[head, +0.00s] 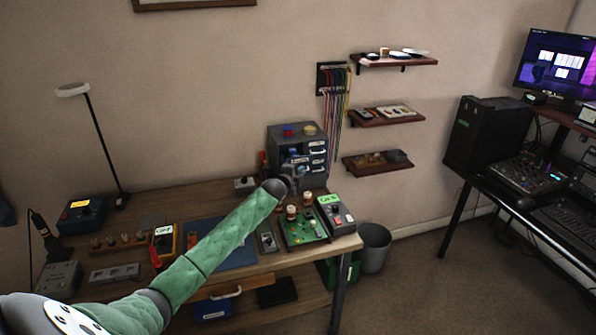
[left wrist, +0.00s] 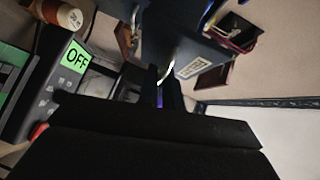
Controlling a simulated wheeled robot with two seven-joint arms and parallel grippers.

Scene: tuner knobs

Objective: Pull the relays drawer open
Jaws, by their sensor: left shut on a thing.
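The grey drawer cabinet (head: 285,137) stands at the back right of the workbench. Its front has several drawers with pale handles and labels; the words are too small to read. My left arm, in a green sleeve, reaches up to the cabinet's lower front, and its gripper (head: 290,178) is there, partly hidden behind the wrist. In the left wrist view, my left gripper (left wrist: 165,92) is shut on a pale curved drawer handle (left wrist: 167,70). A drawer front with a white label (left wrist: 194,66) is beside it. I cannot tell which drawer is the relays one. My right gripper is out of view.
A grey device with a green OFF label (head: 336,210) and a green circuit board (head: 302,232) sit in front of the cabinet. A blue mat (head: 236,259) lies left of them. Wall shelves (head: 378,163) hang to the right. A grey bin (head: 375,248) stands beside the bench.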

